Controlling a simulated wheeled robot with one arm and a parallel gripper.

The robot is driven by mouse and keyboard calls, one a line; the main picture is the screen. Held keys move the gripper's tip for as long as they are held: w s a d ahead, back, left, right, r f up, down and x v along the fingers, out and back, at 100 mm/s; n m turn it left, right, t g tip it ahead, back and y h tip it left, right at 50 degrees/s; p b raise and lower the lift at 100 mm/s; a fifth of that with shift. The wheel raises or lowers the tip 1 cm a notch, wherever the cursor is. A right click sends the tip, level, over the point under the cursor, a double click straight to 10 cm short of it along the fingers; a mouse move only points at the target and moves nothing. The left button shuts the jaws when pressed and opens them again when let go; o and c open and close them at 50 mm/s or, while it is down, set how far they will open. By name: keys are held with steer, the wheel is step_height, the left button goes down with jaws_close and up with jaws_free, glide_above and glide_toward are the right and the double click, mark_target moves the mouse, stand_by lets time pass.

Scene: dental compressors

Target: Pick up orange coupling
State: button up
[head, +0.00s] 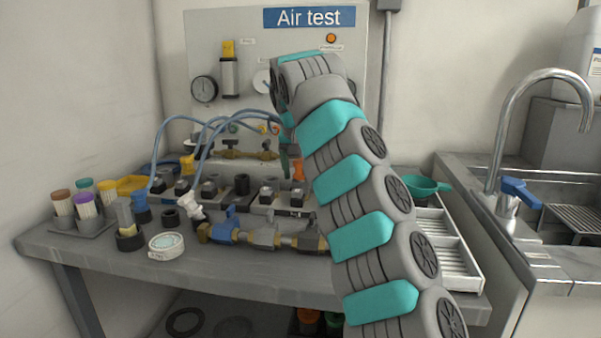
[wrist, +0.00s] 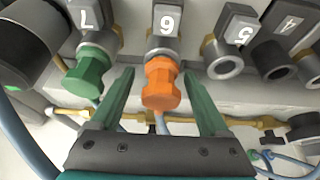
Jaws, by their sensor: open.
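The orange coupling (wrist: 161,84) is a knobbed orange cap attached under the fitting labelled 6 in the wrist view. It also shows in the head view (head: 298,170) beside my arm, near the back of the bench. My gripper (wrist: 161,90) is open in the wrist view, with one green finger on each side of the coupling. The left finger lies close to the green coupling as well. I cannot tell whether either finger touches the orange coupling. In the head view my arm hides much of the gripper.
A green coupling (wrist: 88,72) hangs under fitting 7. Open metal fittings stand at the right under label 5 (wrist: 238,31). A brass pipe (wrist: 245,121) and blue hoses (head: 203,150) run close by. The bench (head: 110,262) holds valves, brush pots and a white tray (head: 450,262).

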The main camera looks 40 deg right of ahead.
jaws_close()
stand_by(0.8)
